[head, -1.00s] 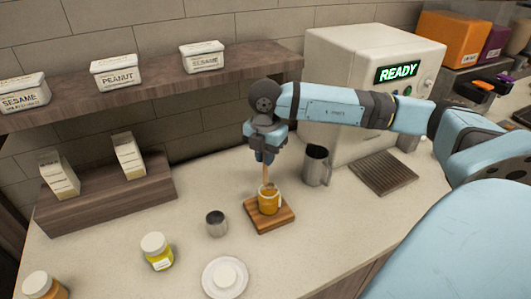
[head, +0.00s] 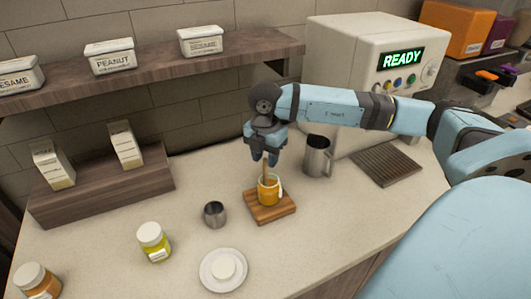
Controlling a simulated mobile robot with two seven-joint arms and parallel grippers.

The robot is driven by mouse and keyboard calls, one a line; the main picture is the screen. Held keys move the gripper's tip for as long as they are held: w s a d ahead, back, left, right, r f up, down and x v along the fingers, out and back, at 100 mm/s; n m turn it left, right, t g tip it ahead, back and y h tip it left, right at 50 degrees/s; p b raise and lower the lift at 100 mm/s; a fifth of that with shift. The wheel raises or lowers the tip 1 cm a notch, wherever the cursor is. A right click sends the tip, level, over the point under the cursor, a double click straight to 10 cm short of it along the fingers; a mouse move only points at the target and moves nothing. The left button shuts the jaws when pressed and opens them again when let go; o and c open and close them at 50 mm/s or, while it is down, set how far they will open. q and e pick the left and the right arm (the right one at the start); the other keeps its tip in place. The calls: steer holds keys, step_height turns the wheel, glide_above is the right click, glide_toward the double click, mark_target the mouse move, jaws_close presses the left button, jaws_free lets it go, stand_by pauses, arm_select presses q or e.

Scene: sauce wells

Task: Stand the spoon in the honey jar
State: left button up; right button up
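The honey jar (head: 269,191), clear with orange honey, stands upright on a small wooden board (head: 281,212) in the middle of the counter. The spoon (head: 264,172) stands in it, with its light wooden handle rising nearly upright from the mouth; its lower end is hidden in the jar. My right gripper (head: 264,160) points down just above the jar. Its two fingers are spread apart, on either side of the handle's top, and seem not to press on it. My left gripper is not in view.
A small metal cup (head: 215,214) stands left of the board and a metal pitcher (head: 317,157) behind it to the right. A white saucer (head: 224,284) and a yellow-filled jar (head: 154,242) are in front. A machine (head: 350,75) and shelf (head: 150,66) bound the back.

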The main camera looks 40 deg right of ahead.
steer(key=shift+o, duration=0.2)
steer(key=shift+r, duration=0.1)
step_height(320, 180, up, 14)
steer(key=b, duration=0.1)
stand_by(0.3)
steer(key=shift+f, duration=0.2)
stand_by(0.7)
